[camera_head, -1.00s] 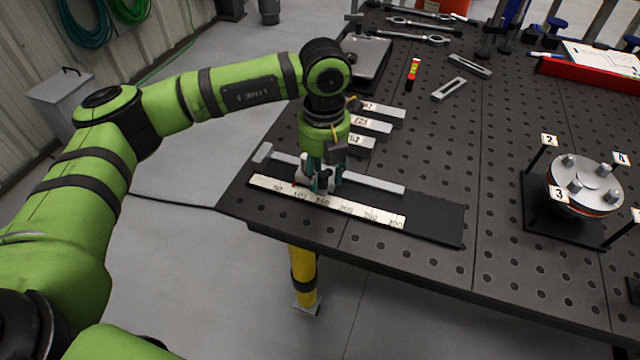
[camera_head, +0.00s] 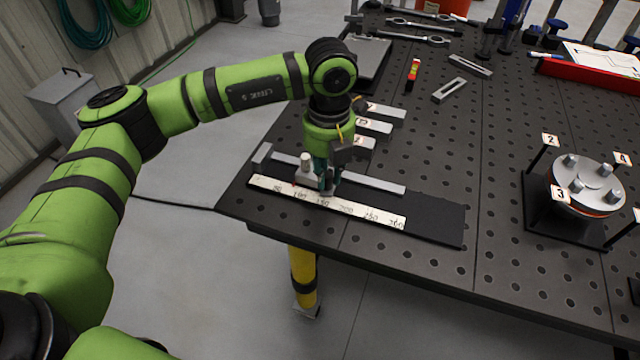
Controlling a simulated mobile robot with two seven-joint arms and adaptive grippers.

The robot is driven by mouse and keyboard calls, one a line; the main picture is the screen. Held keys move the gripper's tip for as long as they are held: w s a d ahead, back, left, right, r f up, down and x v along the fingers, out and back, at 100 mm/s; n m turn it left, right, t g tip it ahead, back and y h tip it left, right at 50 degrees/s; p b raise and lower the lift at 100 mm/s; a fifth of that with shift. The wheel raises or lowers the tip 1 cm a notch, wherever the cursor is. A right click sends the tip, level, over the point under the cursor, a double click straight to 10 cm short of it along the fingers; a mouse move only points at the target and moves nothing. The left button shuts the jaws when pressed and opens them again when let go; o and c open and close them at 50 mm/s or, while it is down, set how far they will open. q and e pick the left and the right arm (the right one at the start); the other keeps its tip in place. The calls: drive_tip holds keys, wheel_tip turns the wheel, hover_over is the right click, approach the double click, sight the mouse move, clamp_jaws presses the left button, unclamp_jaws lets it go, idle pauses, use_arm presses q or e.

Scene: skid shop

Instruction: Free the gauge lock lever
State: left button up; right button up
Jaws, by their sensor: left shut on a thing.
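The gauge lies along the front left edge of the table. It has a black base plate (camera_head: 435,218), a grey rail (camera_head: 375,184) and a pale numbered scale (camera_head: 345,207). My left gripper (camera_head: 325,186) points down over the rail and is shut on the lock lever, which its fingers mostly hide. A pale upright knob and block of the slide (camera_head: 306,168) show just left of the fingers. The lever's exact angle cannot be told. My right gripper is not in view.
Several labelled grey blocks (camera_head: 383,112) lie close behind the gripper. A round flanged part (camera_head: 585,188) with numbered tags stands at the right. Wrenches (camera_head: 415,38), a small level (camera_head: 413,74) and slotted bars lie farther back. The table between gauge and flange is clear.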

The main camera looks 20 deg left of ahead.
use_arm(q)
drive_tip(key=shift+d, duration=0.15)
drive_tip(key=shift+w+d, duration=0.1)
drive_tip(key=shift+d, duration=0.05)
drive_tip(key=shift+d+b, duration=0.15)
drive_tip(key=shift+b, duration=0.15)
drive_tip(key=shift+w, duration=0.1)
